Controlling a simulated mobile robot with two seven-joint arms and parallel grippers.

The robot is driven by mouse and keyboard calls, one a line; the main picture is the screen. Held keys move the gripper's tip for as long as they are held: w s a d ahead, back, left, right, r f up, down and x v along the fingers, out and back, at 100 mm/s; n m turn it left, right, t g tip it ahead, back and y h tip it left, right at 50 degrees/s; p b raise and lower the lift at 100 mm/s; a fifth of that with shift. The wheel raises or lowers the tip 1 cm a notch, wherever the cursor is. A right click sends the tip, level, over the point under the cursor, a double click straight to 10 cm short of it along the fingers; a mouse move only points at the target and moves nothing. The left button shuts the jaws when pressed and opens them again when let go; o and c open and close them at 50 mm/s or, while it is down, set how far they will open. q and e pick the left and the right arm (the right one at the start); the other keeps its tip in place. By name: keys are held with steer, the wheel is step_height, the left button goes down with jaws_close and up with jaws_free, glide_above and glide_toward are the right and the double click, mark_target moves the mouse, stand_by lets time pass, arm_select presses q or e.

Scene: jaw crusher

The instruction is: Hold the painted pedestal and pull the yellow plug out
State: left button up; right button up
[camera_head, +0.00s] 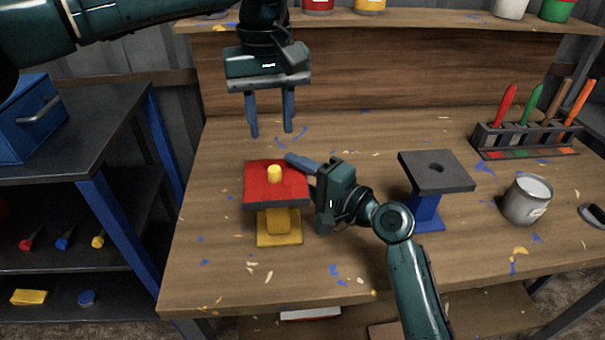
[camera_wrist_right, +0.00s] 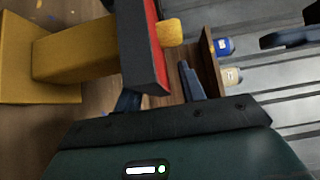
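The painted pedestal has a red top plate (camera_head: 262,186) with dark edges, on a yellow column and base (camera_head: 279,228). It stands upright on the bench. The yellow plug (camera_head: 274,173) stands up from the red plate; it also shows in the right wrist view (camera_wrist_right: 170,32). My right gripper (camera_head: 303,170) is at the plate's right side, fingers open. In the right wrist view the gripper (camera_wrist_right: 158,93) has one finger on each side of the plate, with a visible gap on the red side. My left gripper (camera_head: 271,130) is open and empty, pointing down above and behind the plug.
A second pedestal with a dark, holed top (camera_head: 448,178) and blue column stands right of my right arm. A white can (camera_head: 527,200) and a tool rack (camera_head: 525,138) are farther right. A shelf with cans (camera_head: 370,6) spans the back. Bench left of the pedestal is clear.

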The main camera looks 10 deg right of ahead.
jaws_close()
stand_by(1.0)
